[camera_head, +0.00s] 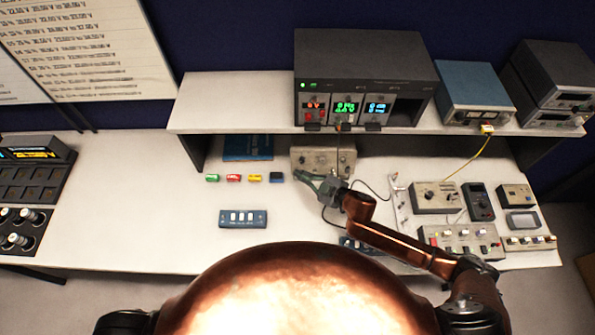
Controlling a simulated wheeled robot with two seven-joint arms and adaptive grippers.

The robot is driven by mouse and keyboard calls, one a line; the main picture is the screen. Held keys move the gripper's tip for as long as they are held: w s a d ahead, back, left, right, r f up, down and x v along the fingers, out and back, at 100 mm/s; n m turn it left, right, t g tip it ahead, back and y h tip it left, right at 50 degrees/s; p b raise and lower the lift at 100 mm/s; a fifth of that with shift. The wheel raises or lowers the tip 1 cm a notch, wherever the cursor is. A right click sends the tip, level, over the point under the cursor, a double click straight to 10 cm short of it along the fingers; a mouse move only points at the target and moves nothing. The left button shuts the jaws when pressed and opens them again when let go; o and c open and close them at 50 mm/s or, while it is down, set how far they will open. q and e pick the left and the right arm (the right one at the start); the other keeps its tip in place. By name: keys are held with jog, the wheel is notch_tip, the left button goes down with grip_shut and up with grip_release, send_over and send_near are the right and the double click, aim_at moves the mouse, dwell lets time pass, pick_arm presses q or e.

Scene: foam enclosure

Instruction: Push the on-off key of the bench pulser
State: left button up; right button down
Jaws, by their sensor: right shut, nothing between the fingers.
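My right gripper (308,182) is shut and empty over the middle of the bench, its fingers pointing left. It is just right of a small dark blue block (276,177) and in front of a beige box with knobs (310,156) under the shelf. I cannot tell which instrument is the bench pulser, and no on-off key label is readable. A large dark rack unit (365,62) on the shelf has three lit modules: red, green and blue displays. Another beige box with a knob (434,196) stands on the bench to the right. My left gripper is not in view.
Green, red and yellow blocks (233,178) lie in a row left of the gripper. A blue switch strip (243,218) lies in front. The shelf (235,100) overhangs the back. Meters and button boxes (460,238) crowd the right. The bench's left-middle (130,200) is clear.

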jog(key=shift+s, duration=0.1)
jog(key=s+p, duration=0.1)
jog(key=s+r+p, duration=0.1)
jog(key=s+p, duration=0.1)
jog(key=s+r+p, duration=0.1)
jog(key=s, duration=0.1)
jog(key=shift+s+r, duration=0.15)
jog(key=shift+s, duration=0.05)
